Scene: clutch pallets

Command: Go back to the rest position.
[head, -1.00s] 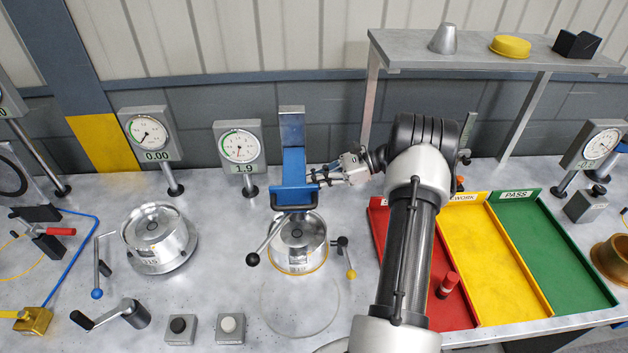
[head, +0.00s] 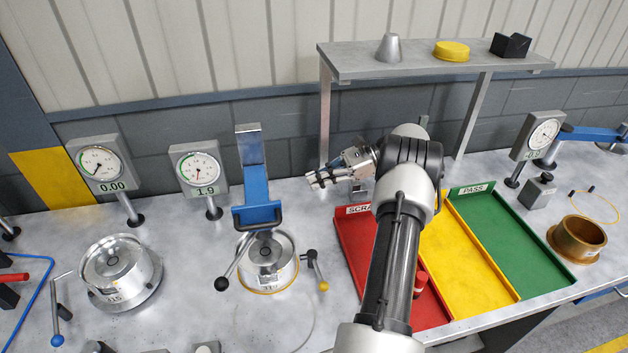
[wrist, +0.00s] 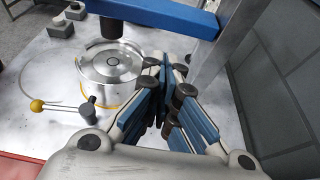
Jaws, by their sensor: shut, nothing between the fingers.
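My gripper (head: 318,181) is shut and empty. In the head view it hangs in the air right of the blue press (head: 257,191), with a clear gap to it, and points left. In the wrist view its closed fingers (wrist: 178,100) fill the middle. The blue press arm also crosses the top of the wrist view (wrist: 160,14). A silver clutch part (head: 266,255) sits in the fixture under the press; it also shows in the wrist view (wrist: 112,65). My arm hides part of the trays.
Red (head: 349,237), yellow (head: 510,291) and green (head: 565,279) trays lie to the right. A raised shelf (head: 350,62) stands behind my arm. A second clutch part (head: 117,262) and gauges (head: 200,170) are at left. A brass ring (head: 578,239) sits far right.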

